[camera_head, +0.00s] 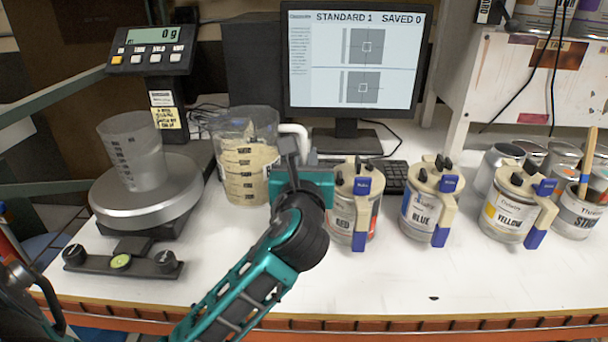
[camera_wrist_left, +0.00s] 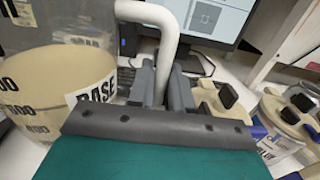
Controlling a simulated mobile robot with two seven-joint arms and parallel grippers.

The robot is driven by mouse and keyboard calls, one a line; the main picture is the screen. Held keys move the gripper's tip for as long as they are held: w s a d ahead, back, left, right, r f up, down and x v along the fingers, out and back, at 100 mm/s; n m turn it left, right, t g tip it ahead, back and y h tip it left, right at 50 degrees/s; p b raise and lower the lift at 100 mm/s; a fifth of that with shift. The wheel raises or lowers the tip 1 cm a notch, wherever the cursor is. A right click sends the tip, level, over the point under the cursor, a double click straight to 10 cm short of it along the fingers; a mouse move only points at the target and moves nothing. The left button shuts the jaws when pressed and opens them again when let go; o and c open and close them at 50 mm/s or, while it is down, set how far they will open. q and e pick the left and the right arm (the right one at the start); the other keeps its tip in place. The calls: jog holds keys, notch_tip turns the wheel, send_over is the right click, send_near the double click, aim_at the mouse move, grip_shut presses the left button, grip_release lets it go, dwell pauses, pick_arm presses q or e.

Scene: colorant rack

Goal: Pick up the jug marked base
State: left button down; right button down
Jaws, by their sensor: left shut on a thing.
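The jug marked base (camera_head: 246,165) is a clear measuring jug with cream liquid and black graduation marks. It stands upright between the scale and the red can in the head view. In the left wrist view the jug (camera_wrist_left: 40,90) fills the left side, with its BASE label and white handle (camera_wrist_left: 165,30). My left gripper (camera_head: 303,160) is at the handle, on the jug's right side. In the left wrist view its fingers (camera_wrist_left: 163,85) are shut on the lower part of the handle. My right gripper is not in view.
A scale (camera_head: 150,200) reading 0 g holds an empty clear cup (camera_head: 133,150) on the left. Cans marked RED (camera_head: 345,222), BLUE (camera_head: 420,211) and YELLOW (camera_head: 508,217) stand to the right. A monitor (camera_head: 355,60) and keyboard (camera_head: 393,174) are behind. The front counter is mostly clear.

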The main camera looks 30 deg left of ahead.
pick_arm(q)
jog(key=shift+r, duration=4.5)
